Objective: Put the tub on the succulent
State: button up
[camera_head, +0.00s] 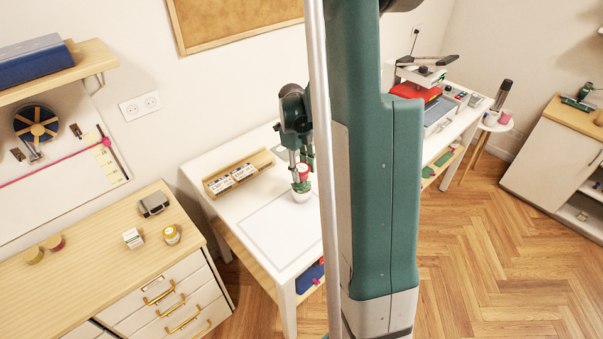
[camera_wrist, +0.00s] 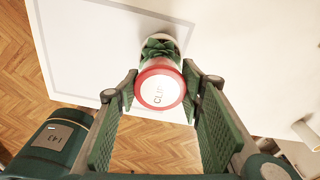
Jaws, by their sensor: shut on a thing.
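The tub (camera_head: 303,173) is small and red with a white top. In the wrist view, the tub (camera_wrist: 160,90) shows its round red rim and printed white lid between my fingers. My gripper (camera_wrist: 158,97) is shut on the tub. The succulent (camera_head: 301,187) is green, in a white pot on the white table. The tub is directly over the succulent in the head view; I cannot tell whether they touch. In the wrist view, the succulent (camera_wrist: 160,46) shows just beyond the tub, which hides part of it.
The white table (camera_head: 222,212) has a pale outlined rectangle (camera_head: 283,230) beside the pot. A wooden tray (camera_head: 239,171) with white boxes lies behind to the left. A wooden-topped drawer cabinet (camera_head: 95,245) stands left. My arm column hides the table's middle right.

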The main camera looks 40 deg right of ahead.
aim_at(298, 166)
jog(key=shift+f, duration=0.65)
jog(key=shift+f, duration=0.2)
jog(key=o, duration=0.9)
jog(key=shift+r, duration=0.15)
jog(key=r, duration=0.4)
jog(key=w+r, duration=0.1)
jog(key=r, duration=0.7)
jog(key=shift+w+a, duration=0.15)
jog(key=shift+w, duration=0.05)
